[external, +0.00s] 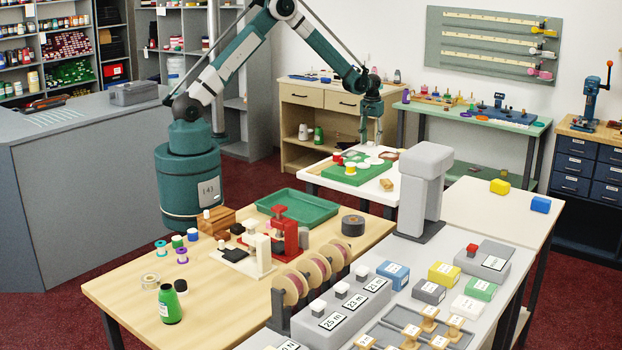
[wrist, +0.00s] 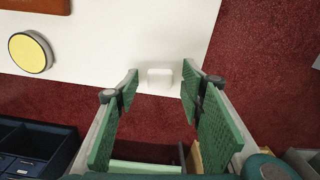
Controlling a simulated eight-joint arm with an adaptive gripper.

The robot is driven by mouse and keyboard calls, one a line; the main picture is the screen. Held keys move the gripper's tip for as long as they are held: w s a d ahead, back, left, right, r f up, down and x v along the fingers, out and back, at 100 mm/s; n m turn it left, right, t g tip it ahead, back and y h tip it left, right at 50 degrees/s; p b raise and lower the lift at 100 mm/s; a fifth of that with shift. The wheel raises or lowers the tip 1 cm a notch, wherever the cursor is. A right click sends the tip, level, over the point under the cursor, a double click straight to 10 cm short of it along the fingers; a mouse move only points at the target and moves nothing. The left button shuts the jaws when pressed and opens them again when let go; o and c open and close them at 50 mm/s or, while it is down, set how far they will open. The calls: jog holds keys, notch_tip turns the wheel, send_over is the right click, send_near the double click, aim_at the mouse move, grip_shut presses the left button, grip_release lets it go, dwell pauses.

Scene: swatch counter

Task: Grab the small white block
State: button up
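The small white block (wrist: 160,77) lies on the white table (wrist: 120,50), close to its edge, in the wrist view. My gripper (wrist: 160,84) is open and empty, with one green finger to each side of the block in the picture. The block shows just beyond the fingertips, and I see no contact with it. In the external view my gripper (external: 371,140) points down over the far part of the white table (external: 335,183). I cannot make out the small block there.
In the wrist view a yellow-topped round thing (wrist: 30,53) and a reddish-brown thing (wrist: 40,4) lie left of the block. In the external view a green board (external: 357,168) with several spools and a tan block (external: 386,185) share that table.

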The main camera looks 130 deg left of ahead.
aim_at(371, 142)
dwell(0.4)
jog(key=c, duration=0.8)
jog(key=shift+o, duration=0.2)
jog(key=shift+r, duration=0.15)
notch_tip(371, 142, up, 10)
dwell(0.6)
